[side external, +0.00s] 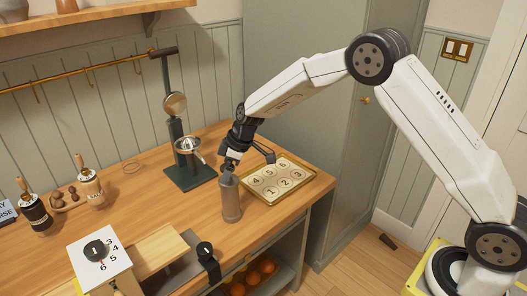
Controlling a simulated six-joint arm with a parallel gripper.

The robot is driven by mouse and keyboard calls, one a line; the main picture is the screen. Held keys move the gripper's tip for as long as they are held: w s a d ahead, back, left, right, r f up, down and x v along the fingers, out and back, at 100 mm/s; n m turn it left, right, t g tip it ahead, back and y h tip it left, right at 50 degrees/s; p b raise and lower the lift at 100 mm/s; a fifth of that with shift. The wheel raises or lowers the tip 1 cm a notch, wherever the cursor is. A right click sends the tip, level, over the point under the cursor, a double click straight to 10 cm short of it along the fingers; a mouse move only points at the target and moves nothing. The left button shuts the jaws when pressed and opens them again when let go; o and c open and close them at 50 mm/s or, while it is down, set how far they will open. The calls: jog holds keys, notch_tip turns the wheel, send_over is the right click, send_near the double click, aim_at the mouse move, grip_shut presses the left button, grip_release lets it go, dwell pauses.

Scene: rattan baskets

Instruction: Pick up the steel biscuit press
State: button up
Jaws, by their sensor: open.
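A grey-brown metal cylinder (231,203), which looks like the steel biscuit press, stands upright on the wooden counter near its front edge. My gripper (229,174) points down at the top of this cylinder. The gripper is open, with its fingers at or just above the cylinder's upper end. I cannot tell whether the fingers are around it or touching it.
A tray with numbered discs (258,196) lies to the right of the cylinder. A dark green stand (187,179) holding a metal cup is behind left. A white box with a numbered dial (85,272) and wood-handled tools (90,187) are at left.

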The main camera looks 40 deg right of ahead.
dwell(0.4)
grip_shut()
